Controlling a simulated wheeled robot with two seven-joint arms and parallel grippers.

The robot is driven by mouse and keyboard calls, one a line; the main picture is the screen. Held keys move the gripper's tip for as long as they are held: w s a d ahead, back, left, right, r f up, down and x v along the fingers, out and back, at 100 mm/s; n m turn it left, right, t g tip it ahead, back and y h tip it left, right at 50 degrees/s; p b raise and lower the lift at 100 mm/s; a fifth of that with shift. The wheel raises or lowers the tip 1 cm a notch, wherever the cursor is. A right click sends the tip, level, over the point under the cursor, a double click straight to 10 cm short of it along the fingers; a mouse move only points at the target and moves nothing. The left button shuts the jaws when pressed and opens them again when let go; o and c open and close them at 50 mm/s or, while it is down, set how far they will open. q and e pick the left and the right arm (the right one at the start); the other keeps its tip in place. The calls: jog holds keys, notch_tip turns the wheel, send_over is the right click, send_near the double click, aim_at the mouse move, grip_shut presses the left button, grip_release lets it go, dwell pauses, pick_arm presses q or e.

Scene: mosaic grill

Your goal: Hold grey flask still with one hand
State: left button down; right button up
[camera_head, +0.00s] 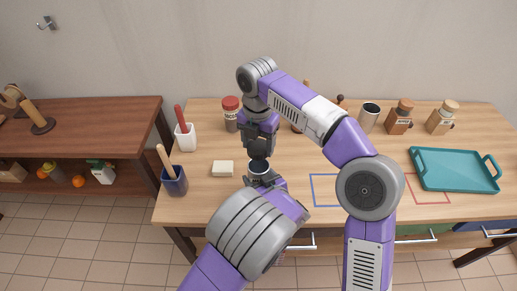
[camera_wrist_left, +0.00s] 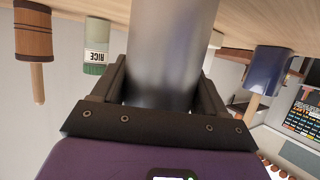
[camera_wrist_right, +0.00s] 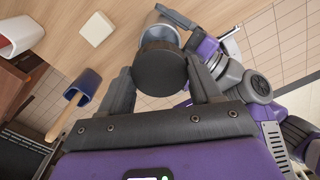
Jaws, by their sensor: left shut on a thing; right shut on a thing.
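The grey flask stands on the wooden table and is mostly hidden by my arms in the head view. In the left wrist view the smooth grey flask body (camera_wrist_left: 170,50) is between the fingers of my left gripper (camera_head: 265,182), which is shut on it. My right gripper (camera_head: 259,148) points down from above and is shut on the round black lid (camera_wrist_right: 160,70) at the flask's top. A pale rim (camera_head: 258,172) shows just below the lid in the head view. I cannot tell whether the lid is seated on the flask or slightly raised.
A pale block (camera_head: 222,168), a navy holder (camera_head: 174,186) and a white holder (camera_head: 186,138) stand to the left. A red-lidded jar (camera_head: 231,113) and wooden grinders (camera_head: 399,118) stand behind. A teal tray (camera_head: 455,187) lies at right. The blue outline (camera_head: 313,190) is partly covered by my arm.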

pick_arm(q)
grip_release()
